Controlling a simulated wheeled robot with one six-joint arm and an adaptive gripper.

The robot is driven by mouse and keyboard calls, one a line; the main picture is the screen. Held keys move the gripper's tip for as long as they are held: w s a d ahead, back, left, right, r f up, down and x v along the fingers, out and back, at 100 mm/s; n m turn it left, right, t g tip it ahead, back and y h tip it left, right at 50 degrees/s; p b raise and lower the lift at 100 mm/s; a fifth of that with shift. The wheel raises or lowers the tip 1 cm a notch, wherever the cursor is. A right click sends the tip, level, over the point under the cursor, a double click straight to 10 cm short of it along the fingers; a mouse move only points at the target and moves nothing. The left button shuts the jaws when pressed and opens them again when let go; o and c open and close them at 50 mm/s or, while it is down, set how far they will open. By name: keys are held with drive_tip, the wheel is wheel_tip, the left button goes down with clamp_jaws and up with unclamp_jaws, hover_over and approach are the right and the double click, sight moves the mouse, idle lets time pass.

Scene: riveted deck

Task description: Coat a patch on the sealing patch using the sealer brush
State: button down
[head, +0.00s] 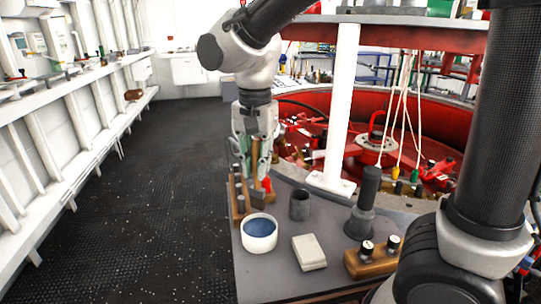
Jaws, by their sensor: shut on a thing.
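The handle's lower end is hard to make out against a wooden rack (237,206) with a dark piece and a red piece close by. I cannot tell whether the brush is clear of the rack. A round white tub (260,246) with a dark blue fill stands just in front. A pale cream block (309,252) lies right of the tub. I cannot tell which is the sealing patch.
A dark grey cup (300,204) stands behind the block. A dark stepped cylinder (364,205) and a wooden block with black knobs (372,259) are on the right. A white post (341,110) rises behind the bench. The dark floor at left is clear.

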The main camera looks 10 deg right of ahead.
sight(258, 188)
drive_tip(key=shift+f+m, duration=0.1)
drive_tip(key=shift+m, duration=0.3)
drive_tip(key=shift+f, duration=2.95)
drive_tip(key=shift+d+f, duration=0.1)
drive_tip(key=shift+f, duration=0.45)
drive_tip(key=shift+r, duration=3.55)
